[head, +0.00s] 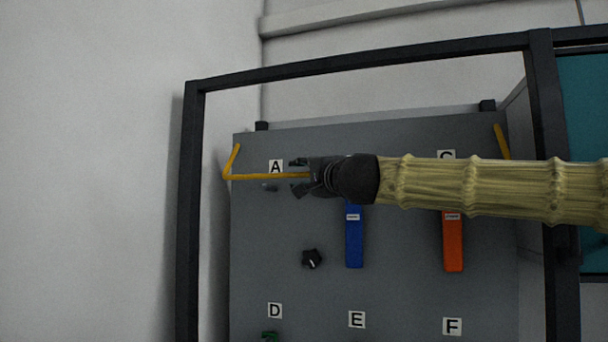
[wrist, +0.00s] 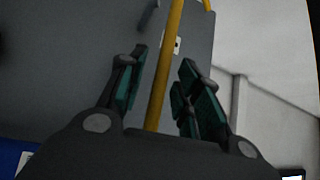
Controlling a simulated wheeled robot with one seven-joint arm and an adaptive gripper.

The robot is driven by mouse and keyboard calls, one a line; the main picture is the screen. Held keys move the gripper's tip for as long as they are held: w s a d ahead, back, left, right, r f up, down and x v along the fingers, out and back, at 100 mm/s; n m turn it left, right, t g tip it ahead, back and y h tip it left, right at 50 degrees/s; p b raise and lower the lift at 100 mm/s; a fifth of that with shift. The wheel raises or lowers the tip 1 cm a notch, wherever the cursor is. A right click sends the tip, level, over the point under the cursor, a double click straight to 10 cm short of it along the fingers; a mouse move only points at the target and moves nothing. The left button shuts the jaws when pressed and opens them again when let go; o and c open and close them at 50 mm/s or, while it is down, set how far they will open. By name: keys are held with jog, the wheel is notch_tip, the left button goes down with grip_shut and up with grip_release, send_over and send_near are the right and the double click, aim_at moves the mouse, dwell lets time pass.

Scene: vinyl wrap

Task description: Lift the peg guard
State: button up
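The peg guard looks to be the yellow bar (head: 260,177) across the upper part of the grey panel. Its bent left end shows, and its right arm shows at the panel's upper right. My arm hides the middle of the bar. My gripper (head: 298,176) is at the bar, just right of label A. In the wrist view the yellow bar (wrist: 171,65) runs between the two fingers of my gripper (wrist: 164,72). The fingers are open, with a gap on each side of the bar.
The grey panel (head: 400,300) carries a blue handle (head: 354,240), an orange handle (head: 453,245), a black knob (head: 312,259) and a green part (head: 270,337). A dark frame (head: 188,220) surrounds the panel. A white wall (head: 90,170) stands at the left.

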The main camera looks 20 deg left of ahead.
grip_shut()
